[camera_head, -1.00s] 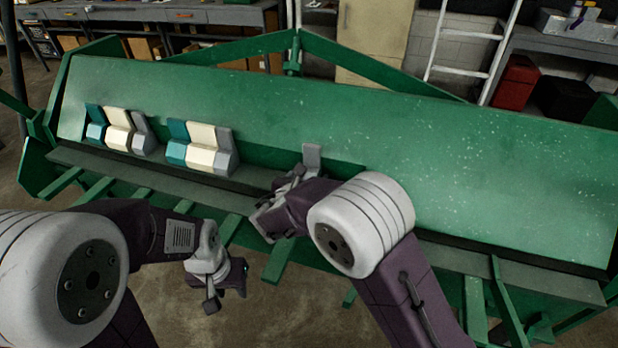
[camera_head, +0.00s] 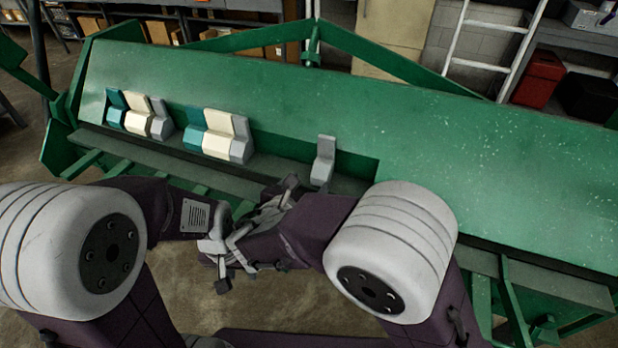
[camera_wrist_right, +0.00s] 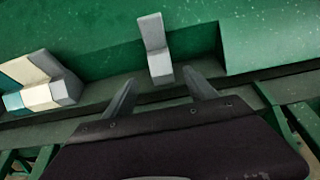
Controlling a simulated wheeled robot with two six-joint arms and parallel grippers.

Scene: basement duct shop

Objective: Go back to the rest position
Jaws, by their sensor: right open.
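My right gripper (camera_head: 277,192) is open and empty, held back in front of the green bending machine (camera_head: 450,150). In the right wrist view its two fingers (camera_wrist_right: 162,88) are spread apart, and a lone grey block (camera_wrist_right: 155,45) stands beyond them, clear of both. In the head view this grey block (camera_head: 323,160) stands upright on the machine's ledge. My left gripper (camera_head: 222,262) hangs low in front of the machine, left of and below the right one. The two overlap in the picture, and the left jaws are too unclear to read.
Two groups of blocks in teal, cream and grey stand on the ledge, a left group (camera_head: 140,115) and a middle group (camera_head: 218,135). Green arms (camera_head: 85,163) jut from the machine's front. A ladder (camera_head: 490,50) and a red box (camera_head: 538,78) are behind.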

